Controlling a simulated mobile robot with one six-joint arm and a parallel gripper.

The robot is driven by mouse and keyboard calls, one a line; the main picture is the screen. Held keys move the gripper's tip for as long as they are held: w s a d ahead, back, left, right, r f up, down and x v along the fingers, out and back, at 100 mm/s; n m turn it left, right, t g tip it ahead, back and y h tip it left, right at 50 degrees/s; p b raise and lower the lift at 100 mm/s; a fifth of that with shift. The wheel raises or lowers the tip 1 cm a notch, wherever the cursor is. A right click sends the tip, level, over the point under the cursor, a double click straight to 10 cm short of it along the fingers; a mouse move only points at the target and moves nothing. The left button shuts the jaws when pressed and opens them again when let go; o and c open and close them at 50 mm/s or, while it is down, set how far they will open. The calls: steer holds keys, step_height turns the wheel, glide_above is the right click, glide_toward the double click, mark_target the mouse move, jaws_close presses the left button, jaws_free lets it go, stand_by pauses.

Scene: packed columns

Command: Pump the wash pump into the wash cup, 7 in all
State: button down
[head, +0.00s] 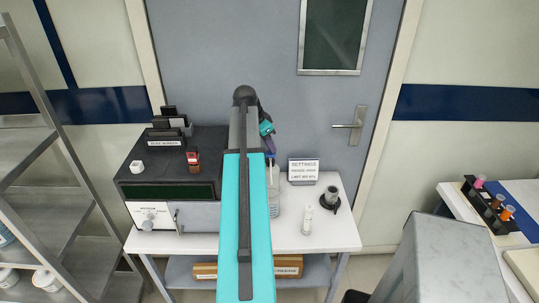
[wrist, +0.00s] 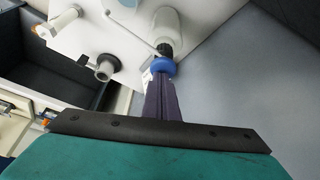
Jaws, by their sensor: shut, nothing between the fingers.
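My gripper (wrist: 163,72) is shut and empty, its dark fingers pointing down at the wash pump. The fingertips meet the pump's blue head (wrist: 161,65) in the wrist view; I cannot tell whether they touch or press it. Below the head are a dark collar and a pale bottle (wrist: 168,24), with a thin spout reaching left. In the head view my arm hides most of the pump; part of its pale bottle (head: 274,204) shows.
A small white bottle (head: 307,220) stands in front of the cup. A sign (head: 303,170) stands at the table's back. A black-topped instrument (head: 165,185) fills the left side. The white table (head: 338,236) is clear at front right.

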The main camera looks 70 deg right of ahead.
steer(key=shift+f, duration=0.2)
steer(key=shift+r, duration=0.15)
stand_by(0.3)
steer(key=shift+r+p, duration=0.9)
steer(key=shift+r, duration=0.75)
steer(key=shift+f+b, duration=0.95)
steer(key=shift+f, duration=0.85)
steer(key=shift+r, duration=0.2)
stand_by(0.4)
steer(key=shift+r+p, duration=0.95)
steer(key=shift+r, duration=0.65)
